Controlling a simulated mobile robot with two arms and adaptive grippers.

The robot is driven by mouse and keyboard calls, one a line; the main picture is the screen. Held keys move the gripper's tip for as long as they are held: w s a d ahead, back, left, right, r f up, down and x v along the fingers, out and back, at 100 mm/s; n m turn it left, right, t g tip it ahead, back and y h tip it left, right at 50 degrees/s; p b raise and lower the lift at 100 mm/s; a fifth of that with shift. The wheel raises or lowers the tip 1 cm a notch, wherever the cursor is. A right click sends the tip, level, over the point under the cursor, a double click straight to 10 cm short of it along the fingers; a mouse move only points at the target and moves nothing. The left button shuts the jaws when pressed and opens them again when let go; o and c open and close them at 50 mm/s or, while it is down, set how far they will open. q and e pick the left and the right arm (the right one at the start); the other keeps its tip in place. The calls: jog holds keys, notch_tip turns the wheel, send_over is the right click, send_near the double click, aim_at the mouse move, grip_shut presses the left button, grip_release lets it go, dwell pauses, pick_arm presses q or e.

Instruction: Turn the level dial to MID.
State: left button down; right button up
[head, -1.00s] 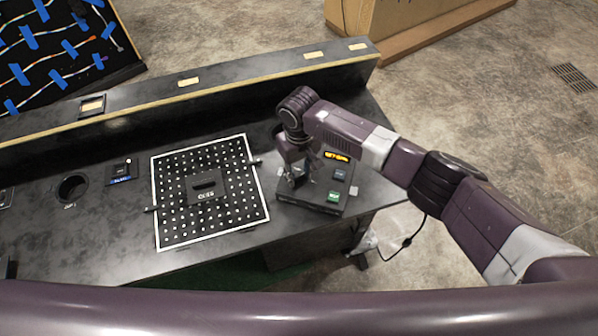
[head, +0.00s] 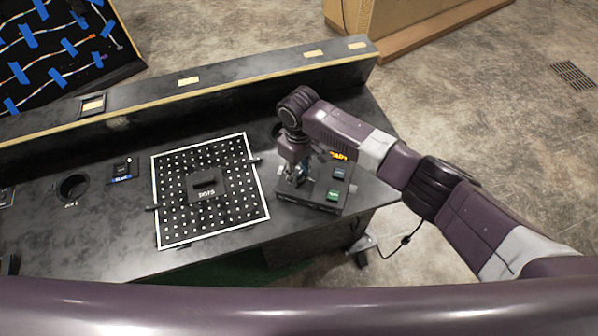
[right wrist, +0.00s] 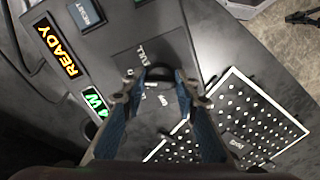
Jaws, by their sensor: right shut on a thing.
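The level dial (right wrist: 163,75) is a dark round knob on the black control box (head: 318,208). In the right wrist view it lies between my fingertips, mostly hidden by them, with a "FULL" marking beside it. My right gripper (right wrist: 160,84) is shut on the dial from above; the gripper also shows over the left part of the box in the head view (head: 297,180). Which mark the dial points to cannot be told. An orange "READY" display (right wrist: 58,50) and a green-lit display (right wrist: 94,101) are on the box. My left gripper is not in view.
A white-framed dotted panel (head: 163,225) with a dark labelled block (head: 207,188) lies left of the box. A blue-labelled switch (head: 122,170) and a round hole (head: 73,186) are farther left. A raised ledge (head: 230,90) runs along the back.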

aim_at(299, 175)
jog(key=o, duration=1.1)
jog(key=shift+r, duration=0.1)
notch_tip(299, 175, up, 12)
jog(key=shift+f, duration=0.1)
